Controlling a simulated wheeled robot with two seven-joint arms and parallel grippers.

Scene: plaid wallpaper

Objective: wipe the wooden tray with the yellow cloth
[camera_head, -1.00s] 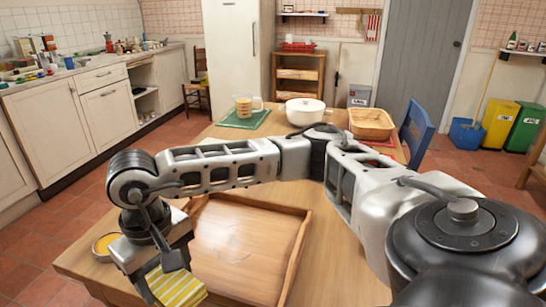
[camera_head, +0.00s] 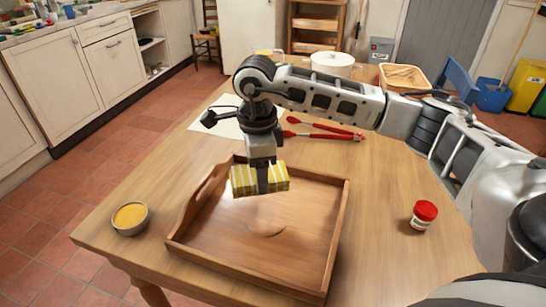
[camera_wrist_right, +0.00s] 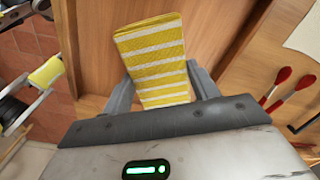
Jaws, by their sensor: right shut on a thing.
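The wooden tray (camera_head: 310,235) lies on the table, with a low rim and a handle cut-out in its left side. A small wet-looking patch (camera_head: 265,229) shows on its floor. My right gripper (camera_head: 262,185) points down over the tray's far left part. It is shut on the yellow cloth (camera_head: 242,181), which is striped with white and folded. The cloth also shows between the fingers in the right wrist view (camera_wrist_right: 152,55). I cannot tell if the cloth touches the tray floor.
A bowl with yellow contents (camera_head: 130,218) stands left of the tray. A red-lidded jar (camera_head: 422,215) stands to the right. Red-handled utensils (camera_head: 325,132) lie beyond the tray. A white pot (camera_head: 332,64) and a basket (camera_head: 403,78) stand at the table's far end.

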